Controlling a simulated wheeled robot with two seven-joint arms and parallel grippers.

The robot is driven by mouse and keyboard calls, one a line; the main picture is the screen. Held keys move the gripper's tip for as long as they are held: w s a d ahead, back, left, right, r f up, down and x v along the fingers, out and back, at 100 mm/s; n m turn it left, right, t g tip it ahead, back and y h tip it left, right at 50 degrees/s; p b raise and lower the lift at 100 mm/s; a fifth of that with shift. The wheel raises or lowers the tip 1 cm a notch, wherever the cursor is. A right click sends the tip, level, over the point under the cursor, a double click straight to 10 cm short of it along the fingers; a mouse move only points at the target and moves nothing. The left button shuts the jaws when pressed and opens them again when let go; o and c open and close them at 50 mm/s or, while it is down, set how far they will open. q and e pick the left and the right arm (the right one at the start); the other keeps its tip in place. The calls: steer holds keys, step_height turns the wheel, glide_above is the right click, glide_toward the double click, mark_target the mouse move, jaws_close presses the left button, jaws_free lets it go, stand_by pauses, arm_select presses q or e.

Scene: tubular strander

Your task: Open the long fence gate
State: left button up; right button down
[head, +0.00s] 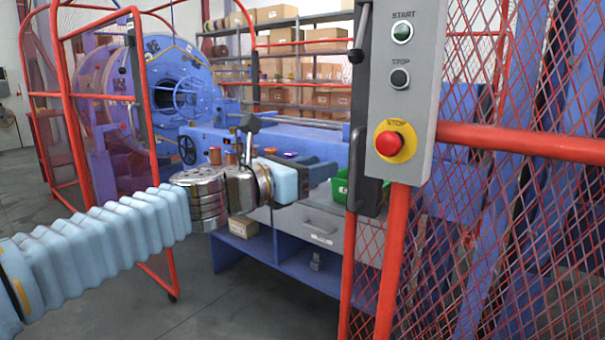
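The red-framed mesh fence panel (425,255) fills the right side of the view. A long dark vertical handle (357,150) runs along its left edge, beside the grey control box. My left gripper (335,174) reaches in from the left at the handle's lower half. Another red-framed mesh panel (148,120) stands at the left, with an open gap between the two. I cannot tell which panel is the long gate. My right gripper is not in view.
The grey control box (408,90) carries start, stop and red emergency buttons close to my gripper. Behind the gap stand a blue machine (185,85) and a blue bench with drawers (315,228). Shelves with boxes (325,70) are farther back. Grey floor (100,270) is clear at lower left.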

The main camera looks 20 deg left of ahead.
arm_select(q)
steer(key=shift+v, duration=1.65)
